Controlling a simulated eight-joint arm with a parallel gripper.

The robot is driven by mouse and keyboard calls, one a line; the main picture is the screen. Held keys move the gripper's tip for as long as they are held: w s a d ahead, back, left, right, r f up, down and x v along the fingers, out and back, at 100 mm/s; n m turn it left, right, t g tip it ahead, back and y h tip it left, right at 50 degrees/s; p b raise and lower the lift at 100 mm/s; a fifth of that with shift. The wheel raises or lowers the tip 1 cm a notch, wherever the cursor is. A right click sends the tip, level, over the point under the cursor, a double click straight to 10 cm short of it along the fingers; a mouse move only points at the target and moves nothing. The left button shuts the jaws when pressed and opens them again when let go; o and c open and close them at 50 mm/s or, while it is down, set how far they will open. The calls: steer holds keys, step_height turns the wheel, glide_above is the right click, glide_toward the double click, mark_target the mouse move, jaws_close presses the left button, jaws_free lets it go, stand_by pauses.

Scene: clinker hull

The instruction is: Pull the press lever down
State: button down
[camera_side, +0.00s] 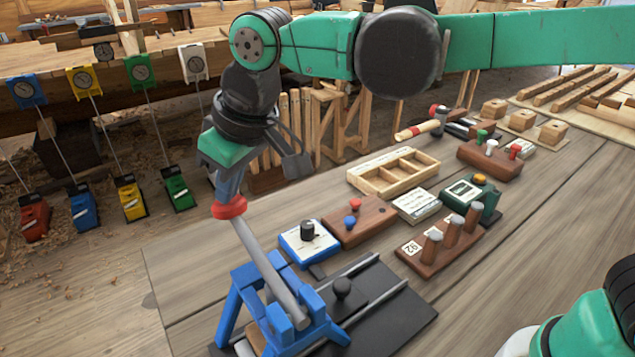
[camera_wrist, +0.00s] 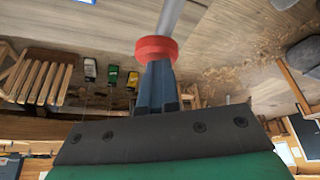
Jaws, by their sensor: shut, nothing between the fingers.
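The press (camera_side: 262,300) has a blue frame at the front edge of the table. Its grey lever (camera_side: 265,265) stands raised and tilted, leaning up and to the left. A red collar (camera_side: 229,207) sits at the lever's upper end. My gripper (camera_side: 228,190) is shut, with its blue-grey fingers pointing down at the red collar. In the wrist view my gripper (camera_wrist: 157,70) has its fingers side by side, ending at the red collar (camera_wrist: 156,48). The grey lever (camera_wrist: 171,16) runs on beyond it. I cannot tell whether the fingertips touch the collar.
A dark plate with rails and a black knob (camera_side: 342,289) lies right of the press. Behind it are a blue-edged dial box (camera_side: 307,243), a brown button block (camera_side: 358,220), a pegged block (camera_side: 440,247) and a wooden tray (camera_side: 394,171).

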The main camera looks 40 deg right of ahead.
mark_target(236, 203)
steer(key=shift+w+f, duration=0.1)
steer(key=shift+f, duration=0.9)
steer(key=shift+f, duration=1.1)
steer(key=shift+a+v, duration=0.2)
steer(key=shift+v, duration=0.75)
steer(key=shift+a+v, duration=0.15)
steer(key=shift+v, duration=0.8)
steer(key=shift+a+v, duration=0.2)
steer(key=shift+v, duration=0.75)
step_height(236, 203, up, 11)
steer(key=s, duration=0.1)
steer(key=shift+s, duration=0.4)
